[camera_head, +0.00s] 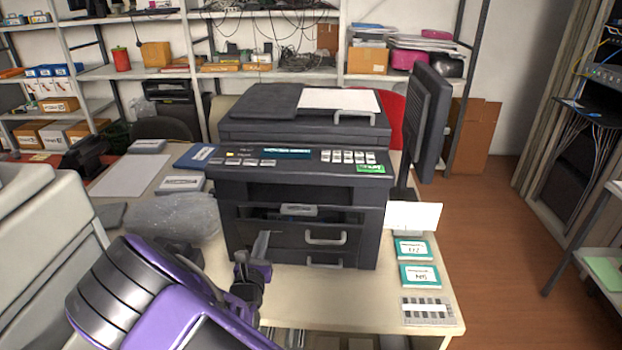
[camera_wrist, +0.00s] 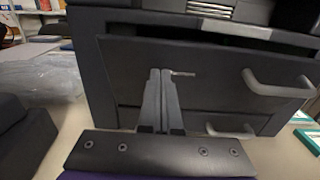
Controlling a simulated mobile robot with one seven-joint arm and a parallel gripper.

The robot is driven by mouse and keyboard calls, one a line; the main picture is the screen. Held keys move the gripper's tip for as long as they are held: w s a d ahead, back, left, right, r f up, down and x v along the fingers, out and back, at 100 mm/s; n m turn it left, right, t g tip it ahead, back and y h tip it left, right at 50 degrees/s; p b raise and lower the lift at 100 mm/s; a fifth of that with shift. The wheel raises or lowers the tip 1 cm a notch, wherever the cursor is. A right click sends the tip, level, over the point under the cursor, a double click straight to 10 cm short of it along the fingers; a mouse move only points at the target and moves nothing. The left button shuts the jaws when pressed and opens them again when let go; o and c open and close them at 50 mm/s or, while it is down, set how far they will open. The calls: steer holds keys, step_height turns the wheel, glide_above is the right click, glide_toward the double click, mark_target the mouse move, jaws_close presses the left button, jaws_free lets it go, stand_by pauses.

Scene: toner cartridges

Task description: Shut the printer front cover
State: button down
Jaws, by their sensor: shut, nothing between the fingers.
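The dark grey printer (camera_head: 300,185) stands on a table in the middle of the head view. Its front cover (camera_head: 285,236) is the panel with a grey handle (camera_head: 326,237). A dark gap shows above the cover's top edge, with a light ridged part inside, so the cover looks ajar. In the wrist view the cover (camera_wrist: 215,85) fills the middle, with its handle (camera_wrist: 280,86) at right. My gripper (camera_head: 263,243) is shut and empty in front of the cover's left part. Its fingertips (camera_wrist: 160,73) overlap the cover in the wrist view; I cannot tell whether they touch.
A clear plastic bag (camera_head: 175,218) lies left of the printer. Teal-edged boxes (camera_head: 420,275) and a white card (camera_head: 413,215) are at right, below a monitor (camera_head: 430,125). A second handle (camera_head: 326,263) sits low on the printer.

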steer(key=shift+w, duration=0.1)
steer(key=shift+w+d+r, duration=0.1)
steer(key=shift+w+r, duration=0.1)
steer(key=shift+w, duration=0.5)
steer(key=shift+w+d+r, duration=0.1)
steer(key=shift+w+r, duration=0.05)
steer(key=shift+w, duration=0.5)
steer(key=s, duration=0.8)
steer(key=shift+a, duration=0.4)
